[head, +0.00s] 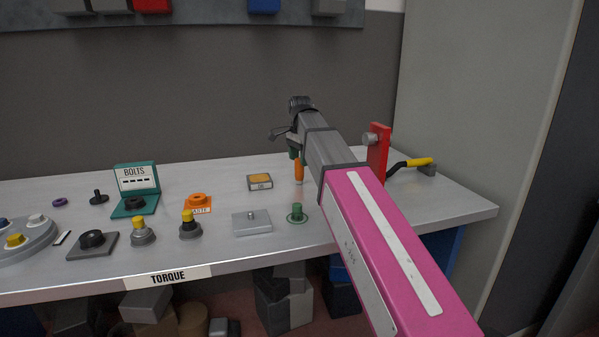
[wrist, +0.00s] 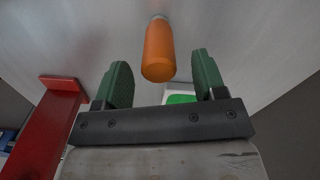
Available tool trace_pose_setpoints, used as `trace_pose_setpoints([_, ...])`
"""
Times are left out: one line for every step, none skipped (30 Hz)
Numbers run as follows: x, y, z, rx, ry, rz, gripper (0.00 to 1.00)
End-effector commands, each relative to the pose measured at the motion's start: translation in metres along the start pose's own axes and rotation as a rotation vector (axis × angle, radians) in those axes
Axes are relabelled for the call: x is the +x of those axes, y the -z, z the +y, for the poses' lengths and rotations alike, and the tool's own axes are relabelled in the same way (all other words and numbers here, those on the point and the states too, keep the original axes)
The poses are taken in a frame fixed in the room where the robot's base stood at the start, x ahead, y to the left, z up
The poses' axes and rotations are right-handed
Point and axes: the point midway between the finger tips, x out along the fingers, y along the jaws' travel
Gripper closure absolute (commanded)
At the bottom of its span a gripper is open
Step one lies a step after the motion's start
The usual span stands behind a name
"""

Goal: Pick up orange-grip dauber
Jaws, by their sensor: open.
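The orange-grip dauber (head: 299,172) stands upright on the grey bench, its orange grip on top and a pale lower end below. My gripper (head: 293,152) is right by its upper end, partly hidden behind my own arm. In the wrist view the orange grip of the dauber (wrist: 158,52) shows just beyond the gap between the two green fingers. My gripper (wrist: 163,82) is open there, with a finger apart on each side and nothing held.
A red upright bracket (head: 378,152) stands close to the right of my arm; it shows at left in the wrist view (wrist: 45,130). A yellow-handled tool (head: 418,162) lies at right.

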Motion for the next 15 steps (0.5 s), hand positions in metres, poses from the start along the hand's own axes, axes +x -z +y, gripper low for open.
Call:
trace_pose_setpoints([0.009,0.0,0.002,0.0,-0.001,0.0,0.36])
trace_pose_setpoints([0.013,0.0,0.002,0.0,-0.002,-0.001,0.36])
trace_pose_setpoints([0.019,0.0,0.002,0.0,-0.002,-0.001,0.36])
trace_pose_setpoints([0.022,0.0,0.002,0.0,-0.002,-0.001,0.36])
trace_pose_setpoints([0.026,0.0,0.002,0.0,-0.001,-0.001,0.36])
trace_pose_setpoints([0.03,0.0,0.002,0.0,-0.001,0.0,0.36])
trace_pose_setpoints([0.032,0.0,0.002,0.0,0.0,0.0,0.36])
trace_pose_setpoints([0.033,0.0,0.001,0.0,0.0,0.0,0.36])
trace_pose_setpoints([0.034,0.0,0.001,0.0,0.0,0.0,0.36])
trace_pose_setpoints([0.034,0.0,0.001,0.0,0.0,0.0,0.36])
trace_pose_setpoints([0.034,0.0,0.001,0.0,0.0,0.0,0.36])
trace_pose_setpoints([0.034,0.0,0.001,0.0,0.0,0.0,0.36])
trace_pose_setpoints([0.034,0.0,0.001,0.0,0.0,0.0,0.36])
trace_pose_setpoints([0.034,0.0,0.001,0.0,0.0,0.0,0.36])
trace_pose_setpoints([0.034,0.0,0.001,0.0,0.0,0.0,0.42])
